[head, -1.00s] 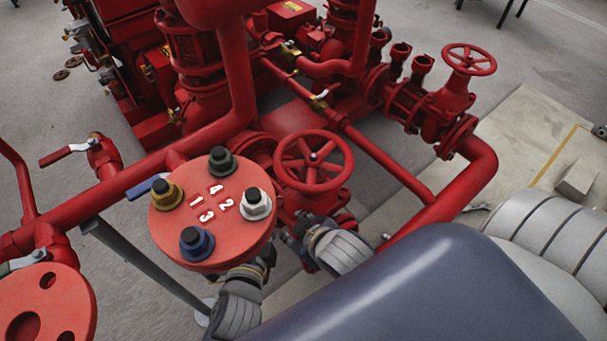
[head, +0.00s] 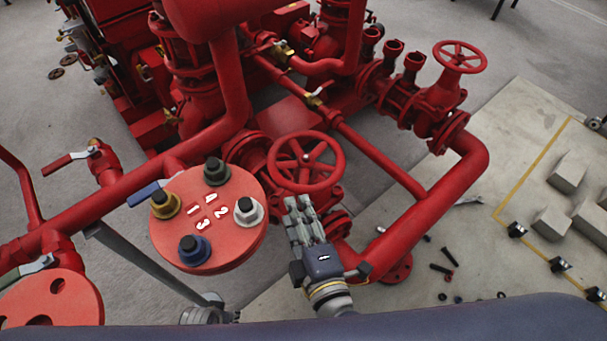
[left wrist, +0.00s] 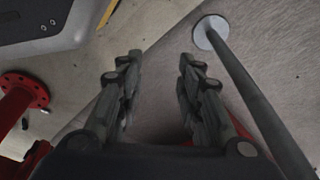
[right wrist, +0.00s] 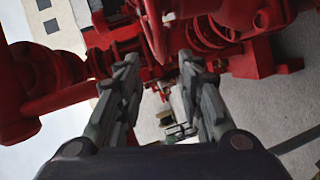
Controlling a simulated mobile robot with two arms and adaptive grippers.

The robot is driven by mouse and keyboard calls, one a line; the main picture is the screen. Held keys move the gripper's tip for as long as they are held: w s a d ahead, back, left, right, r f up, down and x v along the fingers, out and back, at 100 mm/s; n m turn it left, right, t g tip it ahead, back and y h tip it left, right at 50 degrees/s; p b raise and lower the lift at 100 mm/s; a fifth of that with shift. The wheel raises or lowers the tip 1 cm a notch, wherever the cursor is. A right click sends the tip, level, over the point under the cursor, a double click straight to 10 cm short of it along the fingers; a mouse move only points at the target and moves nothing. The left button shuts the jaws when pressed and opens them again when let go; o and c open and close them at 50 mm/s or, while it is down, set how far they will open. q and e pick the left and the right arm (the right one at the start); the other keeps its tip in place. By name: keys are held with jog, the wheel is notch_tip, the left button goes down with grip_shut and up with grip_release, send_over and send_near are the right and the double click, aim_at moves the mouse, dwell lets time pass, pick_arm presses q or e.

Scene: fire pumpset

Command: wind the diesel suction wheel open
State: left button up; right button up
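A red handwheel (head: 308,162) sits in the middle of the head view on a red valve, behind the flange with numbered bolts. A second red handwheel (head: 460,57) stands on a valve further back right. No label shows which is the diesel suction wheel. My right gripper (head: 299,203) is just in front of the nearer wheel, fingers pointing at its lower rim. In the right wrist view its fingers (right wrist: 158,60) are apart, with red parts beyond; rim contact is unclear. My left gripper (left wrist: 158,62) is open and empty over the floor, largely hidden in the head view.
A red flange (head: 218,242) with numbered, coloured bolts stands left of my right gripper. A red pipe (head: 420,215) runs along its right. A grey post (left wrist: 250,90) stands near my left gripper. Loose bolts (head: 449,257) and grey blocks (head: 568,175) lie on the right-hand slab.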

aim_at(282, 180)
jog(key=x, duration=1)
jog(key=shift+w+a, duration=0.15)
jog(key=shift+a, duration=0.1)
grip_shut()
